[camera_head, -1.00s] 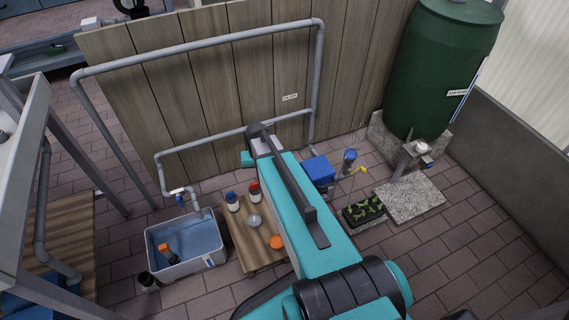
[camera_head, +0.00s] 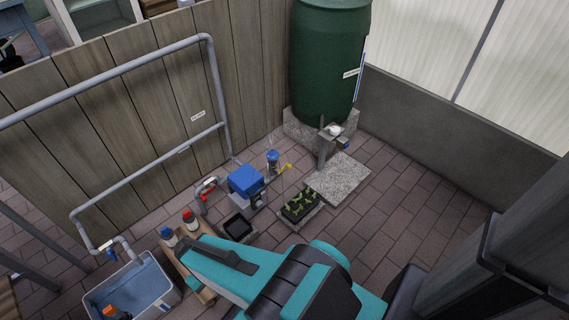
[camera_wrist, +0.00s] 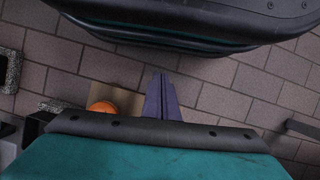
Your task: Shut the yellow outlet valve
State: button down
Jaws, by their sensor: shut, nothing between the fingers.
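The yellow valve handle (camera_head: 287,167) shows in the head view beside the clear, blue-topped filter (camera_head: 272,160), right of the blue box (camera_head: 245,181). It is small, and I cannot tell its exact setting. My gripper (camera_wrist: 163,82) shows in the wrist view with its fingers together, pointing toward the brick paving, with nothing between them. The yellow valve is not in the wrist view. In the head view my arm crosses the bottom middle, well apart from the valve, and the fingers are hidden.
A seedling tray (camera_head: 300,205) and a stone slab (camera_head: 340,178) lie near the valve. A red-handled valve (camera_head: 207,186) is left of the blue box. The green tank (camera_head: 328,70) stands behind. A grey tub (camera_head: 165,281) is at lower left. Paving (camera_head: 400,190) is clear at right.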

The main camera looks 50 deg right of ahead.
jog(key=shift+g, duration=0.4)
jog(key=s, duration=0.1)
jog(key=s+f, duration=0.1)
jog(key=s, duration=0.1)
jog(key=s+f, duration=0.1)
jog(key=shift+s+f, duration=0.15)
jog(key=shift+s, duration=0.05)
